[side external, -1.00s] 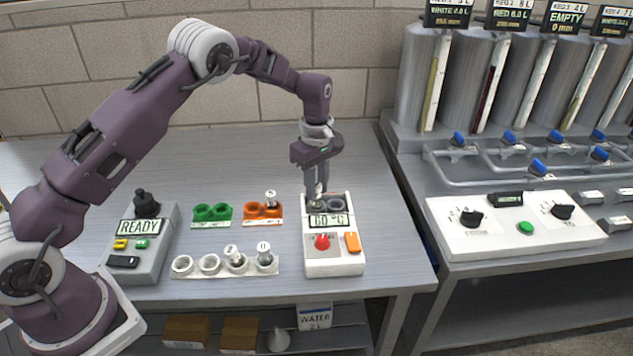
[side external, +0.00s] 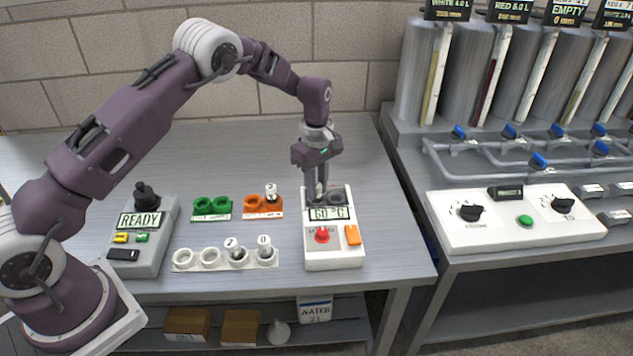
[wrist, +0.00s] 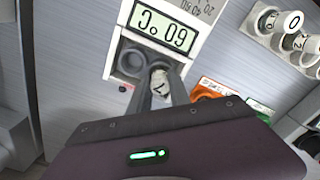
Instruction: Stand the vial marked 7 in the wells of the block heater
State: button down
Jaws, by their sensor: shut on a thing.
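The block heater (side external: 333,248) is a white box with a 60 °C display, a red knob, an orange switch and two dark wells at its back. My gripper (side external: 317,192) points down at the left well in the side view, shut on a white-capped vial (wrist: 160,84). Its mark looks like a 7 in the wrist view but is partly hidden by the fingers. The vial is at that well; how deep it sits cannot be told. The other well (wrist: 131,62) is empty; it also shows in the side view (side external: 337,198).
A white rack (side external: 184,263) holds two marked vials (side external: 235,250) (side external: 265,246) at its right. An orange holder (side external: 254,207) has one vial (side external: 271,191); a green holder (side external: 212,207) is empty. A grey READY box (side external: 140,258) stands left. Bare table lies behind the holders.

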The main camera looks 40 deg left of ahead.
jog(key=shift+f, duration=0.35)
dwell(0.6)
jog(key=c, duration=0.6)
grip_release()
jog(key=shift+c, duration=0.2)
jog(key=shift+r, duration=3)
